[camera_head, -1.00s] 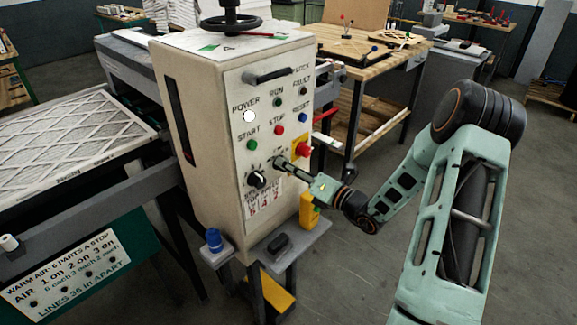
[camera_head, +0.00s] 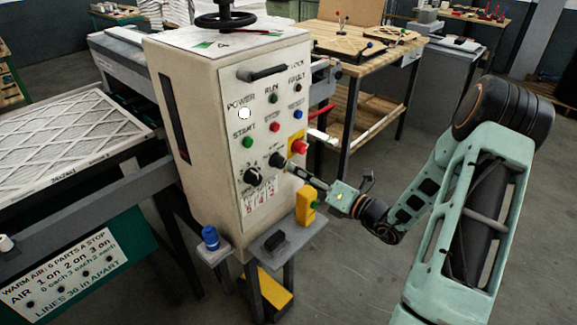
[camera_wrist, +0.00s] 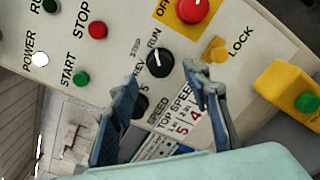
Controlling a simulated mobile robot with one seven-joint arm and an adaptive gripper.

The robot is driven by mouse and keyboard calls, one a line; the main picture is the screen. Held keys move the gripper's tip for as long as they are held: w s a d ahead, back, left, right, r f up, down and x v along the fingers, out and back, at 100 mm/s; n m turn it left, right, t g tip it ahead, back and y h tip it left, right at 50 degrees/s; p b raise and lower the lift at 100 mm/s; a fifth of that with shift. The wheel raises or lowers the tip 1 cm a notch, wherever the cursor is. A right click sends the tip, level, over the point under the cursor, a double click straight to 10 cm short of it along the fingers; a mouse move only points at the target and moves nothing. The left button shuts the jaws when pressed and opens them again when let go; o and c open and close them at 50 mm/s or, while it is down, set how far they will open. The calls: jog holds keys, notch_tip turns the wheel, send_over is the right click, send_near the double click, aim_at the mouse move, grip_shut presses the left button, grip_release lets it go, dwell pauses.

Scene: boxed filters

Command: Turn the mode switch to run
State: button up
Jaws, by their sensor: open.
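The mode switch is a black round knob on the cream panel of the machine cabinet, seen in the wrist view (camera_wrist: 160,63) and the head view (camera_head: 276,160). STEP, RUN and REV are printed around it. Its white pointer mark lies on the side facing the RUN label and appears to point at RUN. My gripper (camera_wrist: 160,74) is open and empty, with its two fingers apart on either side below the knob in the wrist view. In the head view my gripper (camera_head: 292,168) is just right of the knob, apparently a little off it.
A black speed knob (camera_head: 254,177) sits lower left of the switch. A red stop button on yellow (camera_wrist: 193,8) and a yellow lock tab (camera_wrist: 217,51) are close by. A yellow box with a green button (camera_head: 306,205) stands out at the panel's right. Open floor lies right.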

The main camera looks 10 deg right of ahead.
jog(key=v, duration=0.5)
jog(key=shift+s+d, duration=0.25)
jog(key=shift+s, duration=0.1)
